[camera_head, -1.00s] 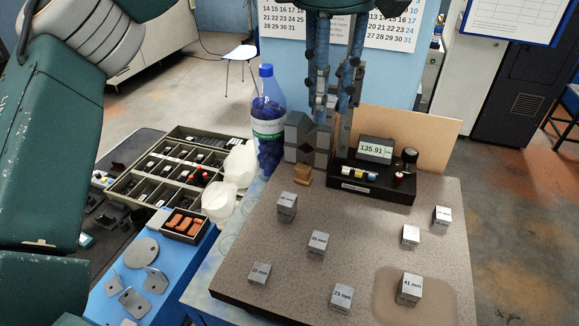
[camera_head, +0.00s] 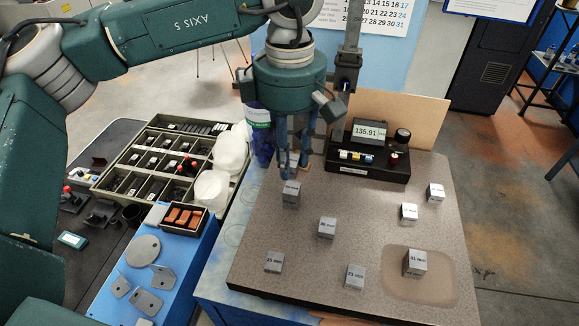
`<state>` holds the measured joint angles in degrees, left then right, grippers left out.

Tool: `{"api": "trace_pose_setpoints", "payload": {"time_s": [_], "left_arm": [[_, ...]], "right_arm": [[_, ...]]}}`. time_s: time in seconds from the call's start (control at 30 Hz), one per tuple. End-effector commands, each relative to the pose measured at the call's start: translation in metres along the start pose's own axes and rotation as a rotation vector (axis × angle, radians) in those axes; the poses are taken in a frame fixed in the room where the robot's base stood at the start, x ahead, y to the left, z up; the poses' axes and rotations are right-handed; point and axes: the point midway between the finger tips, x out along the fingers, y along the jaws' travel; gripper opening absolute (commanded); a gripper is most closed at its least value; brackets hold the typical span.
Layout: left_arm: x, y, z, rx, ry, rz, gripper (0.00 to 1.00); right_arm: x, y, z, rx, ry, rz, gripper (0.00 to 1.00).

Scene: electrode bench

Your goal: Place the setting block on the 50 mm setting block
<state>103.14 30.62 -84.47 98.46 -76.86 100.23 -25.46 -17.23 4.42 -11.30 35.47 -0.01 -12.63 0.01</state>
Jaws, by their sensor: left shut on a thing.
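My left gripper (camera_head: 291,172) points down at the back left of the stone plate, with its fingertips at the top of a grey setting block (camera_head: 291,194). It is shut at that block; the exact contact is too small to see. The block's label cannot be read, and I cannot tell whether it is one block or two stacked. Other small grey labelled blocks stand apart on the plate: a 15 mm block (camera_head: 274,263), a 23 mm block (camera_head: 355,277) and a taller 41 mm block (camera_head: 415,264) among them. I cannot make out a 50 mm label. My right gripper is not in view.
The speckled plate (camera_head: 310,265) has free room between blocks. A black readout unit (camera_head: 368,168) showing 135.91 stands at its back, near a gauge column (camera_head: 348,60).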

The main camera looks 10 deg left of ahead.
Motion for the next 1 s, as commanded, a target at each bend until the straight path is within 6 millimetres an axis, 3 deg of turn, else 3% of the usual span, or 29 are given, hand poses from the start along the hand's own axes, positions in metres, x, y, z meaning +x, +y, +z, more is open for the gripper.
{"api": "trace_pose_setpoints", "payload": {"time_s": [0.1,0.3,0.73,0.77,0.83,1.0], "left_arm": [[0.013,-0.001,0.000,0.001,0.000,-0.004,0.00],[0.039,0.000,0.000,0.000,0.000,-0.001,0.00],[0.048,0.000,0.000,0.000,0.000,0.000,0.00],[0.048,0.000,0.000,0.000,0.000,-0.001,0.30],[0.047,0.000,0.000,0.000,0.000,-0.001,0.44],[0.046,0.000,0.000,0.000,0.000,-0.001,0.47]], "right_arm": [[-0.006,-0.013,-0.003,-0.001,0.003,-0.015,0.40],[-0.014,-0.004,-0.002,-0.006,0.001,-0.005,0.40],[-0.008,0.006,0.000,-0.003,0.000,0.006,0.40],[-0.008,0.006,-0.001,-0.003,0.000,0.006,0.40],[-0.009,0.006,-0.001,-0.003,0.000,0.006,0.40],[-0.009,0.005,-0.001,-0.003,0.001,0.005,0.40]]}}
